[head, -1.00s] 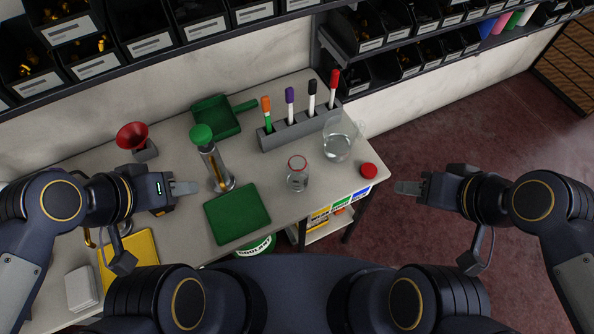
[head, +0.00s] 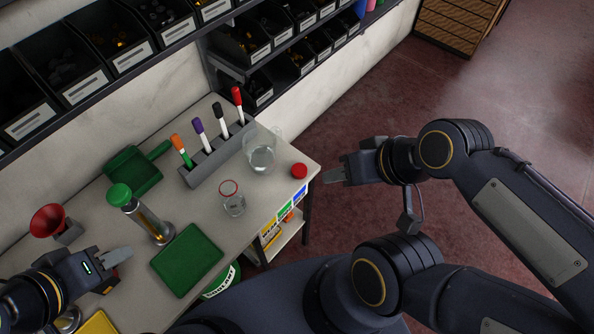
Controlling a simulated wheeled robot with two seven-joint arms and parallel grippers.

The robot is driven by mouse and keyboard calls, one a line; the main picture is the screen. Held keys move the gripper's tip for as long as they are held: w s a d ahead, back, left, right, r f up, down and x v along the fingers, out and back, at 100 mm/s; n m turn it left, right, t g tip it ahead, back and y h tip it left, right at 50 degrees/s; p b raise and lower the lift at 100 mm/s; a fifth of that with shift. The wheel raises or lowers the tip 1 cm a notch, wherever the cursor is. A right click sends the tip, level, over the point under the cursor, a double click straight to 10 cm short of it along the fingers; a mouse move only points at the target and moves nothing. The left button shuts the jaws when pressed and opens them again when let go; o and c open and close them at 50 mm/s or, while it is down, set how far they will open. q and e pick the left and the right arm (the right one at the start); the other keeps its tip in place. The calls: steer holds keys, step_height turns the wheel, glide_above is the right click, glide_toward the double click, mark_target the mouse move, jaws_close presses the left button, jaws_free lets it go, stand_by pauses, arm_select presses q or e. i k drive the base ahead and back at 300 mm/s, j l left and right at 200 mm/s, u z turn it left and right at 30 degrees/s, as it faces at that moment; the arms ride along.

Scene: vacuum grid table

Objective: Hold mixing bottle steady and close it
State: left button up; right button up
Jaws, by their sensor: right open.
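A small clear bottle with a red rim (head: 232,200), apparently the mixing bottle, stands upright and uncapped on the table. A red cap (head: 299,171) lies apart from it near the table's right edge. My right gripper (head: 330,177) is open and empty just right of the cap, out past the table edge. My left gripper (head: 128,254) is over the table at lower left, left of the green tray and well away from the bottle; its finger gap is not clear. No gripper touches the bottle or cap.
A clear pitcher (head: 262,152) and a grey marker holder (head: 215,156) stand behind the bottle. A green-topped cylinder (head: 147,217), a green tray (head: 188,259), a green dustpan (head: 134,172) and a red funnel (head: 50,221) lie to the left. Bin shelves line the wall.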

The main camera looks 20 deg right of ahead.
mark_target(231, 195)
steer(key=l+u, duration=0.1)
steer(key=u, duration=0.7)
steer(key=l+u, duration=0.15)
steer(key=u, duration=0.25)
steer(key=l+u, duration=0.1)
steer(key=u, duration=0.25)
steer(key=k+l+u, duration=0.7)
steer(key=l+u, duration=0.2)
steer(key=k+l, duration=0.2)
steer(key=k+l+u, duration=0.1)
steer(key=k, duration=0.35)
steer(key=l, duration=0.1)
